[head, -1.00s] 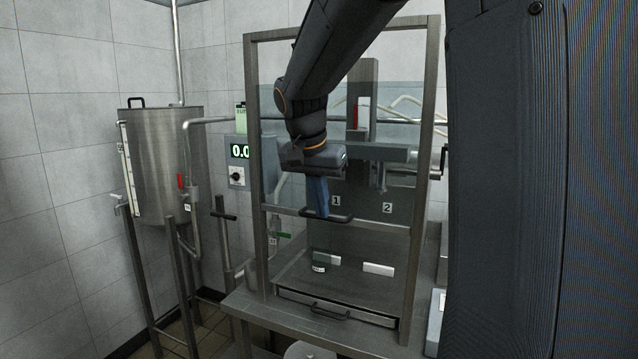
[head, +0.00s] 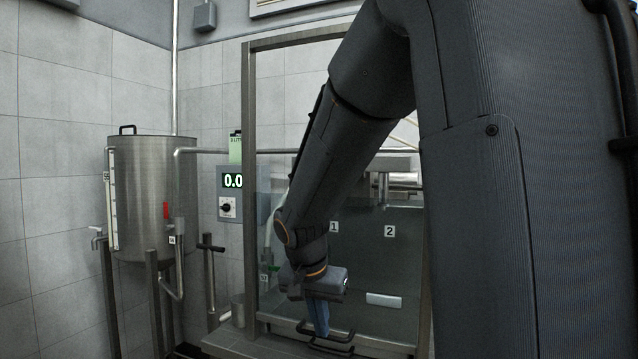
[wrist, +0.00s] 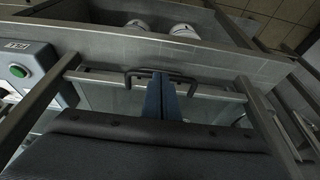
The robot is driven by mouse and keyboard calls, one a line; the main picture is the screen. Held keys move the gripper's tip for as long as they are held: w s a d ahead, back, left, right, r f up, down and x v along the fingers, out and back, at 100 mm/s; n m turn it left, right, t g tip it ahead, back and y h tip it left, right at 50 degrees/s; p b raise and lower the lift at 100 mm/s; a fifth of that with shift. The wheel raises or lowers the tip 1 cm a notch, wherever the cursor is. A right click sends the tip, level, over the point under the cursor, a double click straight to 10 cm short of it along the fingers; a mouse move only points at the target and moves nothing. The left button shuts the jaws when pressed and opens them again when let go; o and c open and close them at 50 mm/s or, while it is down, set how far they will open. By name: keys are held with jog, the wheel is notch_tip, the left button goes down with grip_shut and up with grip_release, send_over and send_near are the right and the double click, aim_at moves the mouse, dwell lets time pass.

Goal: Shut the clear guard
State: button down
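The clear guard (head: 385,265) is a see-through panel in a tall metal frame, and it hangs low in the head view. Its bottom rail (wrist: 215,92) crosses the wrist view with a dark bar handle (wrist: 135,74) on it. My gripper (head: 319,333) points down at this handle, low at the front of the frame. In the wrist view my blue fingers (wrist: 161,85) are close together at the middle of the handle and look shut on it. The exact gap between the rail and the surface below is hard to tell.
A second dark handle (head: 330,350) shows just below in the head view. A steel tank (head: 150,195) and a display box (head: 232,190) stand to the left. Two white round vessels (wrist: 138,24) lie beyond the rail in the wrist view.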

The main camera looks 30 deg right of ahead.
jog(key=shift+s+f, duration=0.1)
jog(key=shift+f, duration=0.55)
jog(key=shift+s, duration=0.1)
